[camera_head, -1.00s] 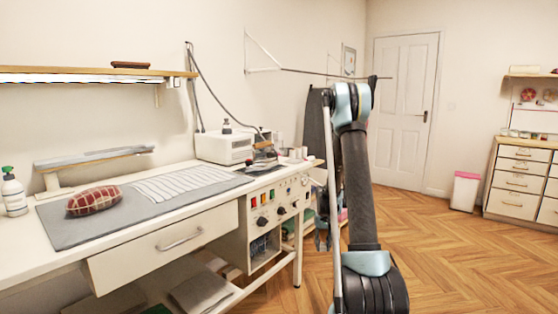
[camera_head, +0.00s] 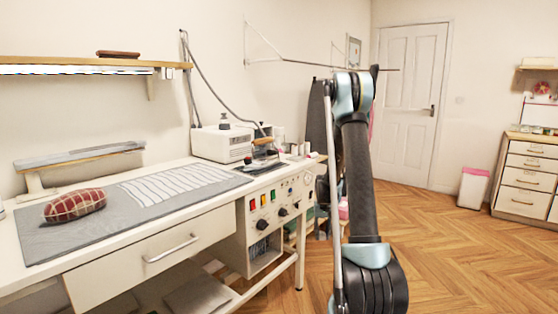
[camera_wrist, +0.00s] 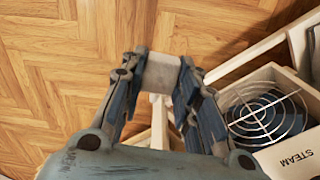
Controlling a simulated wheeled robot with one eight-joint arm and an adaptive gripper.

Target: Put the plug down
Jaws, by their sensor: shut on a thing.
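In the wrist view, my gripper (camera_wrist: 160,75) is shut on a small pale grey-white block, the plug (camera_wrist: 161,72), held between the two fingertips. The plug is above the wooden floor, apart from it, with the workbench's structure close by on the right. In the head view my arm stands in front, right of the workbench (camera_head: 165,250); the fingers and the plug cannot be made out there.
Wooden floor (camera_head: 440,250) is free on the right.

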